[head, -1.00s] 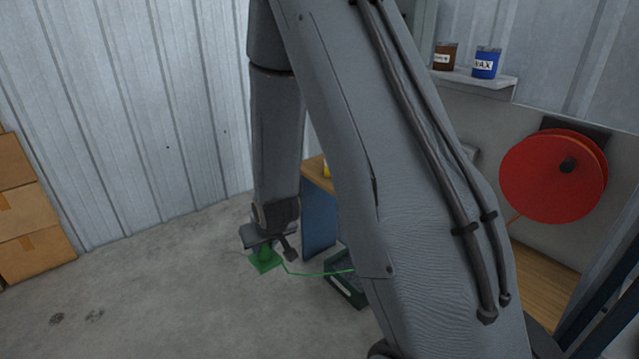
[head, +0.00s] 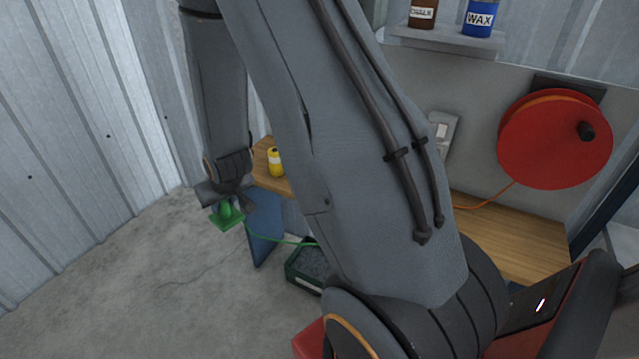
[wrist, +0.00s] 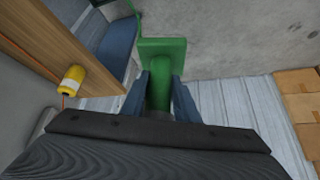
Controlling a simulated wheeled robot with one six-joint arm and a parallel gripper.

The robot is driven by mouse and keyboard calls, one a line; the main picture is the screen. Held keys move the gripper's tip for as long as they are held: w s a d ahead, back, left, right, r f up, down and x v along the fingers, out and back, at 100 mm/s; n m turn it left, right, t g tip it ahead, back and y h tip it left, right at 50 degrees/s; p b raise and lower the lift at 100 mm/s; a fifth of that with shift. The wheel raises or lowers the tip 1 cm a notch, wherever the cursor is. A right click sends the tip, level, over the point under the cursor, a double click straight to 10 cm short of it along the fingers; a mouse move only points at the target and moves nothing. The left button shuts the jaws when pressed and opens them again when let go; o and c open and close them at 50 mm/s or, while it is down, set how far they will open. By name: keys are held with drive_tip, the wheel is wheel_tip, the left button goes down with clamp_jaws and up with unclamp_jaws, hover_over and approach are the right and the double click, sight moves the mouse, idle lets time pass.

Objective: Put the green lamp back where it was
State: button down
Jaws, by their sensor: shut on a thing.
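The green lamp (head: 227,219) hangs in my gripper (head: 226,200) left of the bench in the head view, with its square base lowest. In the wrist view the lamp (wrist: 162,62) shows its square plate and a round stem, and my gripper (wrist: 160,98) is shut on the stem. A green cord (head: 280,239) runs from the lamp to the right and passes behind my arm. The lamp appears held in the air, clear of the bench. My arm hides part of the bench and the cord's far end.
A wooden bench (head: 520,235) runs along the wall, with a yellow can (head: 275,162) near its left end. A blue panel (head: 265,228) stands below that end, beside a dark bin (head: 303,272). A red reel (head: 548,140) and a shelf (head: 440,40) are on the wall. Floor at left is clear.

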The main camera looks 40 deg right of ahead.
drive_tip(key=w+d+f+m+h+b, duration=0.1)
drive_tip(key=w+d+m+b, duration=0.15)
drive_tip(key=d, duration=0.95)
drive_tip(key=w+d+m+g+h+b, duration=0.15)
drive_tip(key=d+b, duration=0.25)
drive_tip(key=d, duration=0.8)
drive_tip(key=w+d+f+m+h+b, duration=0.1)
drive_tip(key=d+m+b, duration=0.15)
drive_tip(key=d, duration=0.95)
drive_tip(key=f, duration=0.4)
drive_tip(key=f+p, duration=0.1)
drive_tip(key=f, duration=0.4)
drive_tip(key=shift+d+p, duration=0.2)
drive_tip(key=shift+p, duration=0.1)
drive_tip(key=c, duration=1.4)
unclamp_jaws()
drive_tip(key=shift+s+f, duration=0.1)
